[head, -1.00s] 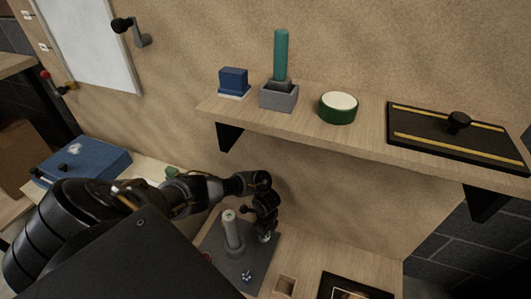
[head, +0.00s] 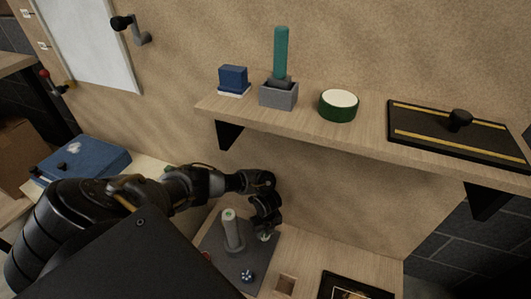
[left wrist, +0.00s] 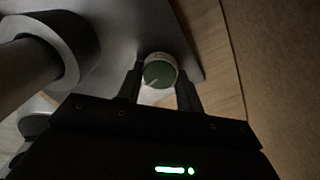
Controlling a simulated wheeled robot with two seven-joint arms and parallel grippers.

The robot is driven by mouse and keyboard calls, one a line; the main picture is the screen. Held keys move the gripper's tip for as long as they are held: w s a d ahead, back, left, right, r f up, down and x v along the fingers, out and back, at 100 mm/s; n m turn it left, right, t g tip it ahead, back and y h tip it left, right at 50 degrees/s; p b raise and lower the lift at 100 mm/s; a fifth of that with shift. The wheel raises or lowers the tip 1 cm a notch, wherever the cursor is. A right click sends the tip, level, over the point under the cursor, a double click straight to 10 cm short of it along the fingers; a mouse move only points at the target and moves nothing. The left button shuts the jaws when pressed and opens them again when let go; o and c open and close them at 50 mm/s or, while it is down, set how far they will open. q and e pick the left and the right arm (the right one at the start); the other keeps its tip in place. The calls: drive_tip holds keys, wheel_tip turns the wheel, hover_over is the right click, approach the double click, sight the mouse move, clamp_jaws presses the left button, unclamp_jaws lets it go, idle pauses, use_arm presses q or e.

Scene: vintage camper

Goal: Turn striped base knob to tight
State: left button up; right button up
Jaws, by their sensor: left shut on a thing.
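The base knob (left wrist: 160,72) has a green face with a pale line across it and a light rim, in the left wrist view. It sits on a grey base plate (left wrist: 125,20), which in the head view (head: 222,262) also carries an upright pale post (head: 232,232). My left gripper (left wrist: 160,88) is shut on the knob, one finger on each side. In the head view my left gripper (head: 265,232) points down at the plate's right part and mostly hides the knob. My right gripper is not in view.
The post stands close to the left of my gripper. A small blue-and-white knob (head: 247,276) is at the plate's front. A wooden shelf (head: 365,135) above holds a teal-handled item (head: 281,55), a green round tin (head: 338,106) and a black board (head: 430,140).

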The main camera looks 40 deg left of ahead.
use_arm(q)
drive_tip(key=shift+w, duration=0.15)
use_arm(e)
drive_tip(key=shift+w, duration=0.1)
use_arm(q)
drive_tip(key=o, duration=1)
drive_tip(key=shift+r, duration=0.15)
wheel_tip(320, 180, up, 6)
drive_tip(key=p, duration=0.6)
drive_tip(key=shift+r, duration=0.15)
drive_tip(key=shift+w+d+r+p, duration=0.1)
drive_tip(key=shift+r+p, duration=0.95)
drive_tip(key=shift+p, duration=0.1)
drive_tip(key=shift+w+r+p, duration=0.1)
drive_tip(key=shift+r+p, duration=0.95)
drive_tip(key=shift+p, duration=0.05)
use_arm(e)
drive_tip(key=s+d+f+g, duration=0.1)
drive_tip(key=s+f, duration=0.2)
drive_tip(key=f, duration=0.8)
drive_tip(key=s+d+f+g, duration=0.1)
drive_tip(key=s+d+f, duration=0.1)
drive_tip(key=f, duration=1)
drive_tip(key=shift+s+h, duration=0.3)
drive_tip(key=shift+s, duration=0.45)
use_arm(q)
drive_tip(key=shift+d, duration=0.1)
